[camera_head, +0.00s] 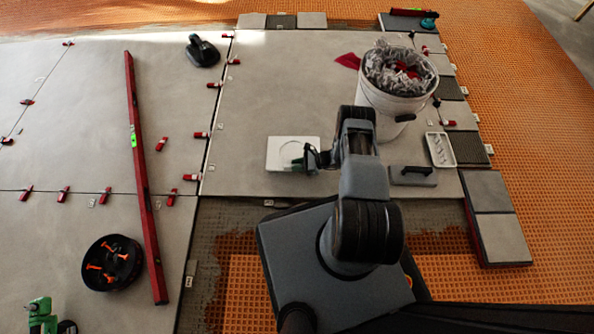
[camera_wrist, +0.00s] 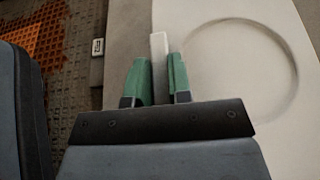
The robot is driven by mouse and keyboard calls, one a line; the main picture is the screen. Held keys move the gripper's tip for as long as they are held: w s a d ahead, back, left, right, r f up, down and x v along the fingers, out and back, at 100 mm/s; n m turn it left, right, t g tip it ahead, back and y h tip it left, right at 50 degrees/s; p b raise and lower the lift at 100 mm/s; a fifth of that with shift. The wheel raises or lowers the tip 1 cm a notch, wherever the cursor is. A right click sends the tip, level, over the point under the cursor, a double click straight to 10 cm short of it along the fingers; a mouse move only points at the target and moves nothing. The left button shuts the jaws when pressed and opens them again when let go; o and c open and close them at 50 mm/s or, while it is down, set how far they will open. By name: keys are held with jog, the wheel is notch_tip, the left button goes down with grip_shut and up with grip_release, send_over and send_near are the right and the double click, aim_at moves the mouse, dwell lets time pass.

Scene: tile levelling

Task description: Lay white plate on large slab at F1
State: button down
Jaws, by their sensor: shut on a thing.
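The white plate (camera_head: 279,150), square with a faint ring on its face, is over the front part of the large grey slab (camera_head: 285,85) in the head view. My gripper (camera_head: 309,158) is at the plate's right side. In the wrist view, the green fingers of my gripper (camera_wrist: 158,78) are shut on a pale upright tab (camera_wrist: 159,50) at the plate's edge. The ringed face of the plate (camera_wrist: 240,75) fills the right of that view. The plate looks level; whether it touches the slab I cannot tell.
A white bucket (camera_head: 388,103) of grey clips, a small white tray (camera_head: 440,150) and a grey float (camera_head: 413,175) stand right of my arm. A black suction lifter (camera_head: 202,50) sits at the back left. A long red level (camera_head: 139,150) and several red wedges lie left.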

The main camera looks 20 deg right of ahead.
jog(key=shift+w+d+f, duration=0.1)
jog(key=shift+w+f, duration=0.1)
jog(key=shift+f, duration=0.05)
notch_tip(320, 180, down, 4)
jog(key=shift+w+r+b, duration=0.15)
jog(key=shift+r+b, duration=0.1)
jog(key=shift+b, duration=0.9)
jog(key=shift+r, duration=0.1)
jog(key=c, duration=1.1)
grip_release()
jog(key=shift+o, duration=0.2)
